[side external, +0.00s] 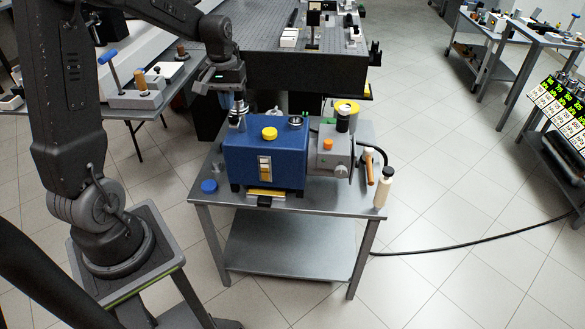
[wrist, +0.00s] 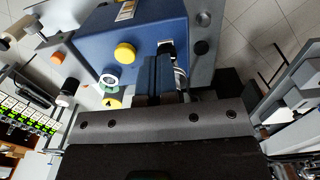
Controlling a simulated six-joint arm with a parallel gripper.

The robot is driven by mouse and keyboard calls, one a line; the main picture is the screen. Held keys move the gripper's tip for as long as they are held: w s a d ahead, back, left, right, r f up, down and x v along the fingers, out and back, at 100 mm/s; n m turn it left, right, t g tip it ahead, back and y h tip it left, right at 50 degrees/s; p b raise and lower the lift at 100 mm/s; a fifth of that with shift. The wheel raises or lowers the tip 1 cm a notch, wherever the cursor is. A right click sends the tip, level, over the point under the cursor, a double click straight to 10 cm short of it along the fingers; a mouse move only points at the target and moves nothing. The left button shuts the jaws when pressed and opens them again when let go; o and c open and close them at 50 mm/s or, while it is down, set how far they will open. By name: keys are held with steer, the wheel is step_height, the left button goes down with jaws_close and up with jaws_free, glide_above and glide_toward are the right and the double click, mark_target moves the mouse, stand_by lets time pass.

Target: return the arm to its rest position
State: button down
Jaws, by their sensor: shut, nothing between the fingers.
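My gripper (side external: 238,121) points down at the rear left corner of the blue box's top in the side view. Its fingers are shut with nothing between them; they also show in the wrist view (wrist: 160,75). The blue box (side external: 262,165) stands on a grey metal cart and has a yellow knob (side external: 269,133) on top. The box also fills the upper middle of the wrist view (wrist: 105,38). I cannot tell whether the fingertips touch the box or hang just above or behind it. My arm reaches over from its pedestal at the left.
A grey unit with an orange knob (side external: 328,144) stands right of the box. A wooden-handled tool (side external: 370,168) and a pale bottle (side external: 384,187) are at the cart's right edge. A blue cap (side external: 209,186) lies front left. An optical table (side external: 270,70) stands close behind.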

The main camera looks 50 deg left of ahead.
steer(key=s+d+r+m+t, duration=0.2)
steer(key=s+d+r+m, duration=0.2)
steer(key=d+r, duration=0.5)
steer(key=s+d+m+t, duration=0.3)
steer(key=s+d+m, duration=0.2)
steer(key=s+d, duration=0.5)
steer(key=d+r, duration=0.1)
steer(key=d, duration=0.1)
steer(key=shift+s+d+t, duration=0.3)
steer(key=shift+s+d, duration=0.05)
